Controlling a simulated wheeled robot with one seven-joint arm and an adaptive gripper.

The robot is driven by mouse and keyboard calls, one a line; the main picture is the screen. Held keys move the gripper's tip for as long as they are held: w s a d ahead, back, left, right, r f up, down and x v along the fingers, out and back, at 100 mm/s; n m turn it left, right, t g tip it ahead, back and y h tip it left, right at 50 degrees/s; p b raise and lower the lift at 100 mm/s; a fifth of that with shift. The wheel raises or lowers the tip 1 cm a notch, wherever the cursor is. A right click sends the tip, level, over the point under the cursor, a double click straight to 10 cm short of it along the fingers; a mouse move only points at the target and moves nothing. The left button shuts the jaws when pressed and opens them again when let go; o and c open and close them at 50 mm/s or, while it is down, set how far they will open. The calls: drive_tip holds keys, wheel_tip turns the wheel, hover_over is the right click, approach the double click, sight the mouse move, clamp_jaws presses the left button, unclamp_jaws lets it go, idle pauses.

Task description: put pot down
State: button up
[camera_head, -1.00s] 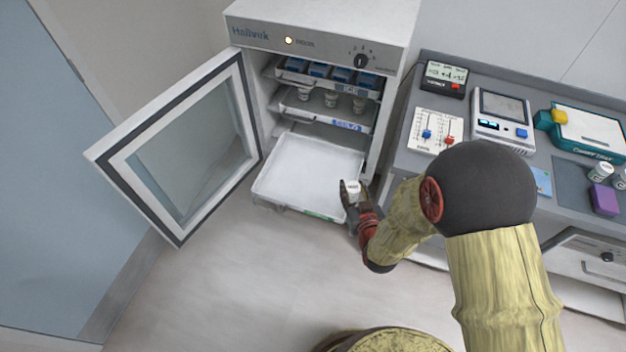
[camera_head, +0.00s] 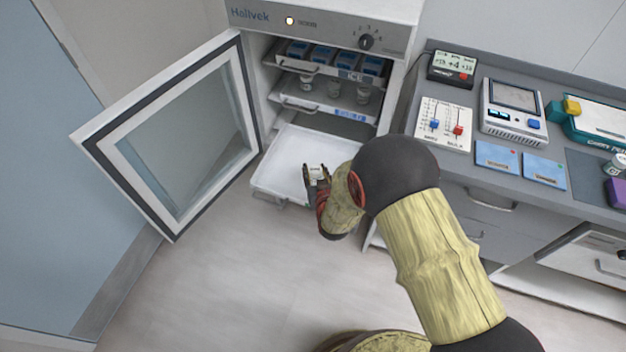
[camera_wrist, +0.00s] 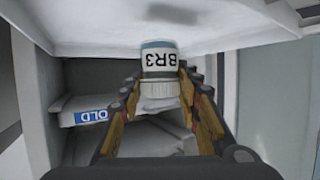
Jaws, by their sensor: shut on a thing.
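The pot (camera_wrist: 160,72) is a small white-capped jar with a label reading BR3, upside down in the wrist view. My gripper (camera_wrist: 163,95) is shut on it, with a finger on each side. In the head view the pot (camera_head: 317,172) shows only as a small pale top between the fingers of my gripper (camera_head: 318,178). It is over the front right part of the pulled-out white bottom tray (camera_head: 280,170) of the fridge. I cannot tell whether the pot touches the tray. My arm hides the tray's right side.
The fridge door (camera_head: 170,140) stands open to the left. Above the tray are a middle shelf (camera_head: 300,104) with several pots and a top shelf (camera_head: 290,64) with blue packs. A counter (camera_head: 470,165) with devices stands at the right. Most of the tray is bare.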

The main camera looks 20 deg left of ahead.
sight(315, 182)
drive_tip(key=shift+w+a+f, duration=0.15)
drive_tip(key=shift+a+f, duration=0.15)
drive_tip(key=shift+f, duration=0.1)
wheel_tip(315, 182, down, 4)
drive_tip(key=shift+w+a+r+b, duration=0.15)
drive_tip(key=shift+r+b, duration=0.05)
drive_tip(key=shift+b, duration=0.9)
drive_tip(key=shift+r, duration=0.1)
drive_tip(key=o, duration=0.7)
drive_tip(key=shift+f, duration=0.25)
drive_tip(key=o, duration=0.4)
drive_tip(key=shift+r, duration=0.1)
